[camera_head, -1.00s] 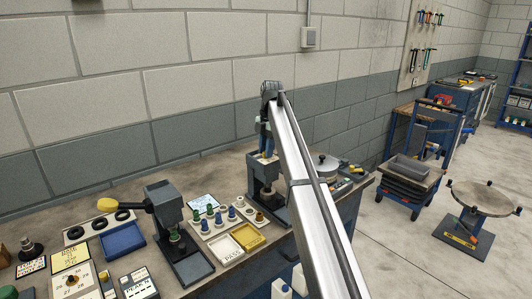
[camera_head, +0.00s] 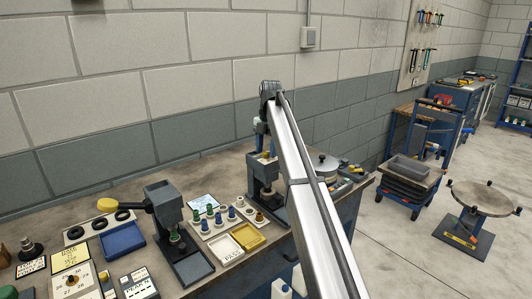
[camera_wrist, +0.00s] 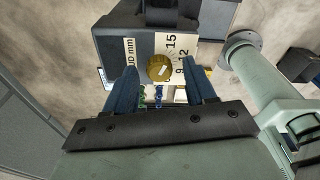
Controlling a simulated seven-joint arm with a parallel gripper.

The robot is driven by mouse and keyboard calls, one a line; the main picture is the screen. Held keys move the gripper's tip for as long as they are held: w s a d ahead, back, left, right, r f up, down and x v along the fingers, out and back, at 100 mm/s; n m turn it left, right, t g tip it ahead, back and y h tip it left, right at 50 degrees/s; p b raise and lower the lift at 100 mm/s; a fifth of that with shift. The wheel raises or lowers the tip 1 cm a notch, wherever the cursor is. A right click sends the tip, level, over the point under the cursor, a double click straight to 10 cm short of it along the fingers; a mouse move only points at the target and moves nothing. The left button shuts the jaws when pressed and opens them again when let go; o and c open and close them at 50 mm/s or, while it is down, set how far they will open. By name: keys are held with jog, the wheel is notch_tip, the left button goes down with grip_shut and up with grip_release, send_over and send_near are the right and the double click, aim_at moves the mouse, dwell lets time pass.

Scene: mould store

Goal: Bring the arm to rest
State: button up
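My arm (camera_head: 314,205) is raised over the bench and slants across the head view. My gripper (camera_wrist: 163,88) shows in the wrist view with its two blue fingers apart and nothing held between them. In the head view the gripper end is small and partly hidden by my arm, above a dark bench device (camera_head: 264,170).
The bench also carries a lever press (camera_head: 166,212), a blue tray (camera_head: 122,239), a yellow tray (camera_head: 248,236), a white PASS tray (camera_head: 224,248) and a holder with several small coloured pieces. A grey block wall (camera_head: 200,75) stands behind.

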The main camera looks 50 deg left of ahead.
jog(key=o, duration=0.6)
jog(key=shift+r, duration=0.15)
jog(key=shift+r, duration=3.85)
